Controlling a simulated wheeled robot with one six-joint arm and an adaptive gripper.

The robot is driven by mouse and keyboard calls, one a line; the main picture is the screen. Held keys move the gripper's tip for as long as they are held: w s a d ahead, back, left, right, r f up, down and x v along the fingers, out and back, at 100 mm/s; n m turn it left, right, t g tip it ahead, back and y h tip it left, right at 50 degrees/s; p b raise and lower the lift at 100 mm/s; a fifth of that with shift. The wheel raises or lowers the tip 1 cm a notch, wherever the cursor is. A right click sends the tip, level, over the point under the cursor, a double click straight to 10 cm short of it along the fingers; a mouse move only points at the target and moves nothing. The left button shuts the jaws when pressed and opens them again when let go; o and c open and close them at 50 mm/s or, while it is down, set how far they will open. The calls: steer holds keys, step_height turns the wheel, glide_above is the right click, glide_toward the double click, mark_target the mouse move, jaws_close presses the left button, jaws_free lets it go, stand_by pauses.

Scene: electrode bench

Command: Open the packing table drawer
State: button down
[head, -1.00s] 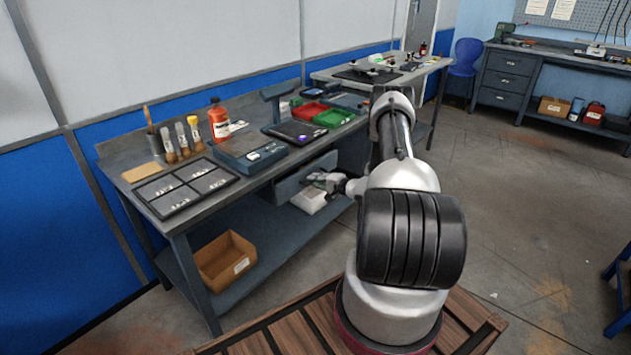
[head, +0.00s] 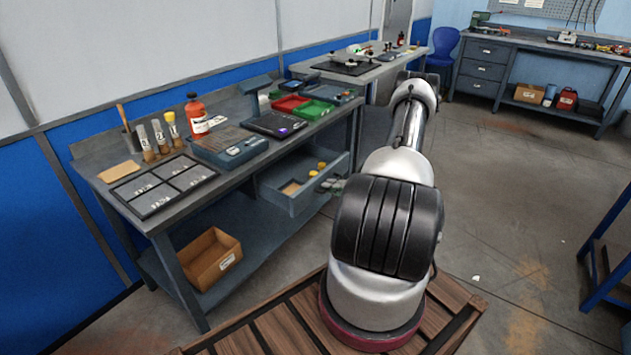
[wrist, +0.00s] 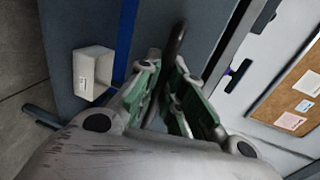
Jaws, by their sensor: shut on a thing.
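The packing table drawer (head: 290,205) is pulled out from under the grey packing table (head: 205,200) in the head view. Its inside shows several yellow round items and a tan patch. My gripper (head: 331,185) is at the drawer's front, small and partly hidden by my arm. In the wrist view my gripper (wrist: 167,72) has its green-padded fingers closed around a dark bar, the drawer handle (wrist: 177,40). The part of the handle between the fingers is hidden.
On the table stand an orange bottle (head: 196,115), a black sectioned tray (head: 163,186), and red (head: 290,103) and green (head: 314,110) bins. A cardboard box (head: 208,260) sits on the lower shelf. Open floor (head: 510,220) lies to the right.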

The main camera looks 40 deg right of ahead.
steer(key=f+v, duration=0.1)
steer(key=v, duration=0.6)
steer(key=shift+f, duration=0.25)
steer(key=shift+s, duration=0.1)
steer(key=c, duration=1.5)
jaws_free()
steer(key=v, duration=1.2)
steer(key=shift+d, duration=0.1)
